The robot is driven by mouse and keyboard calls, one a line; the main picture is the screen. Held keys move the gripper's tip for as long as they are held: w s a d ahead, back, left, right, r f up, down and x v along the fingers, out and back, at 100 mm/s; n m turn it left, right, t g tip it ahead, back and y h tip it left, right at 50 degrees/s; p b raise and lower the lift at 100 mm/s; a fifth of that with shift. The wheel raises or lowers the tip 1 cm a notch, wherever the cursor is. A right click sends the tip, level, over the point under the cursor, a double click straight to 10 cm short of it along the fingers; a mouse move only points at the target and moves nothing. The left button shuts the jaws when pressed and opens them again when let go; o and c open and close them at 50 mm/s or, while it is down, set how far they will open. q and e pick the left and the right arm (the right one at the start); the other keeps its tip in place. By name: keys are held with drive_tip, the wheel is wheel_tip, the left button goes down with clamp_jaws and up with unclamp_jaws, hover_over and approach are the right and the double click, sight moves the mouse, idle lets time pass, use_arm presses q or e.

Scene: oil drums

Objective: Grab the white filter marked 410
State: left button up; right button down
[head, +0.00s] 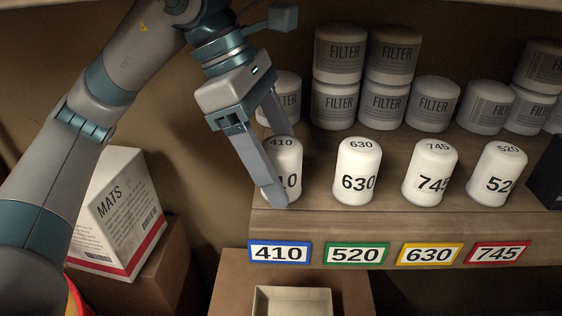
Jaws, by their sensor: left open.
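The white filter marked 410 (289,165) stands upright at the left end of the wooden shelf. My left gripper (281,168) comes down from above with its fingers open at this filter. One finger passes in front of its left side and covers part of its number. The other finger reaches near its top, partly behind it. I cannot tell whether either finger touches it. My right gripper is not in view.
White filters marked 630 (357,172), 745 (430,172) and 520 (497,174) stand to the right. Grey filters (388,55) are stacked behind. Number labels (280,252) line the shelf's front edge. A MATS box (118,215) is at left, an empty tray (292,300) below.

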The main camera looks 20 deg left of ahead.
use_arm(q)
drive_tip(key=shift+c, duration=0.3)
drive_tip(key=c, duration=1.3)
drive_tip(key=shift+o, duration=0.2)
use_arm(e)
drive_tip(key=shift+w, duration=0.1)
